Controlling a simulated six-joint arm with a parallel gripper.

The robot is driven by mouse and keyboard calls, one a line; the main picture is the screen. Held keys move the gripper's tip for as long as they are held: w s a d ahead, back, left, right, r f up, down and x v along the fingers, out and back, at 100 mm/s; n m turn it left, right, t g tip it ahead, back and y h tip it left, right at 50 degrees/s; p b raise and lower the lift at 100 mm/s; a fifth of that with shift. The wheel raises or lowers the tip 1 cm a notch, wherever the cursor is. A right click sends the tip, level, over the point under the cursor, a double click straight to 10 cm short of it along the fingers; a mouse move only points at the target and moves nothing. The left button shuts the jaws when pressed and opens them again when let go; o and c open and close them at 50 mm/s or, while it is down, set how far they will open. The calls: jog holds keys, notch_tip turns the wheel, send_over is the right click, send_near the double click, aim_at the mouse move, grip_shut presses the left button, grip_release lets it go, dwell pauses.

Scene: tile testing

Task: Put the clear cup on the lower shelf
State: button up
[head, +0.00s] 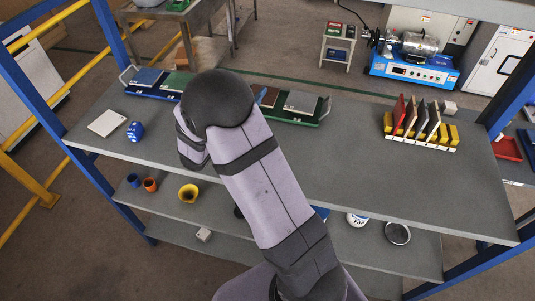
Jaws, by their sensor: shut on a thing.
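The lower shelf (218,203) is a grey board under the worktop, partly covered by my arm. A blue cup (133,180), an orange cup (150,184) and a yellow cup (188,193) stand at its left. I cannot make out the clear cup. A round thing with a pale rim and dark inside (397,233) is at the right below the worktop; I cannot tell what it is. My arm reaches up over the worktop and bends down at its far end. My gripper is hidden behind the arm, so neither its jaws nor anything in them shows.
The grey worktop (350,165) is clear right of my arm. A rack of upright tiles (420,142) stands at its right; trays of tiles (300,105) line the back. A white tile (107,123) and a blue die (135,131) lie left. Blue posts (25,85) flank the bench.

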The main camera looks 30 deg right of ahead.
jog(key=shift+s+a+r+m, duration=0.2)
jog(key=shift+s+a+m, duration=0.05)
jog(key=shift+m, duration=0.05)
jog(key=s+a+m+g+h, duration=0.2)
jog(key=s+a+g, duration=0.1)
jog(key=shift+g, duration=0.4)
jog(key=s+a+f+n+t+y, duration=0.2)
jog(key=s+a+f+t, duration=0.3)
jog(key=a, duration=0.9)
jog(key=s+a+f+n+y+b, duration=0.1)
jog(key=s+a+f+n+y, duration=0.15)
jog(key=a+f, duration=0.85)
jog(key=s+a+f+n+t+y, duration=0.1)
jog(key=s+a+f+t, duration=0.3)
jog(key=a, duration=1.3)
jog(key=w+d+f+b, duration=0.7)
jog(key=d+b, duration=0.3)
jog(key=b, duration=0.6)
jog(key=w+d+f+g+b, duration=0.1)
jog(key=w+d+f+b, duration=0.5)
jog(key=d+b, duration=0.5)
jog(key=w+d+f+b, duration=0.7)
jog(key=d+b, duration=0.4)
jog(key=b, duration=1)
jog(key=shift+w+f, duration=0.3)
jog(key=shift+w, duration=0.35)
